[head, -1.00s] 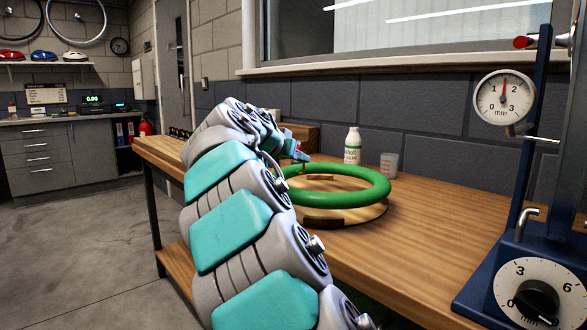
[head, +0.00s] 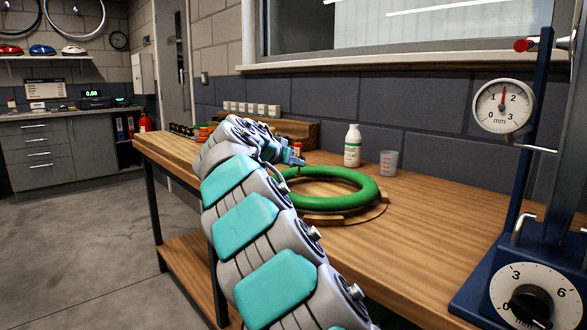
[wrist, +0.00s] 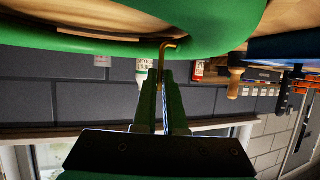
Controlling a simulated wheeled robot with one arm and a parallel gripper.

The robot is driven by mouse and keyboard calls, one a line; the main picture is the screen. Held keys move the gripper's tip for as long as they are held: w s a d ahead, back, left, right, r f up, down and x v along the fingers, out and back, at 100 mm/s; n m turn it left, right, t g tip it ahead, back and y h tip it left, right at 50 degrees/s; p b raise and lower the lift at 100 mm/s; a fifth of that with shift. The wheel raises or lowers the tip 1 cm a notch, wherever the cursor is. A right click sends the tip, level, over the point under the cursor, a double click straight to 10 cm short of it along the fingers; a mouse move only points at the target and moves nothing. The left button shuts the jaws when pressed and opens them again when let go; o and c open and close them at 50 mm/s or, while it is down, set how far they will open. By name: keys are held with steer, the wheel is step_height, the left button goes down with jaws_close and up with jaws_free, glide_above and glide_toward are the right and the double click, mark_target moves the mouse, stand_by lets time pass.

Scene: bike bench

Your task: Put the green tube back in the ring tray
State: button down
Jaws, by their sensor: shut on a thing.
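The green tube (head: 350,198), a thick ring, lies roughly level over the round wooden ring tray (head: 376,217) on the bench. A wooden block of the tray shows at the tube's near side. I cannot tell whether the tube rests on the tray all round. My gripper (head: 297,156) is at the tube's far left side. In the wrist view, my gripper (wrist: 162,75) is shut on the bent brass valve stem (wrist: 166,47) of the green tube (wrist: 215,35). The far left rim is partly hidden by my arm.
A white bottle (head: 353,146) and a clear measuring cup (head: 388,163) stand behind the tray. A blue stand (head: 500,265) with a dial and gauge is at the right. A wooden rack (head: 300,131) is at the back. Bare bench (head: 430,240) lies right of the tray.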

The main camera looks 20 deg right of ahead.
steer(key=shift+f, duration=0.5)
steer(key=shift+f, duration=0.25)
steer(key=c, duration=1)
jaws_free()
steer(key=shift+r, duration=0.1)
steer(key=shift+r, duration=0.3)
steer(key=b+v, duration=0.2)
steer(key=v, duration=0.9)
steer(key=shift+s+a, duration=0.3)
steer(key=shift+s, duration=0.05)
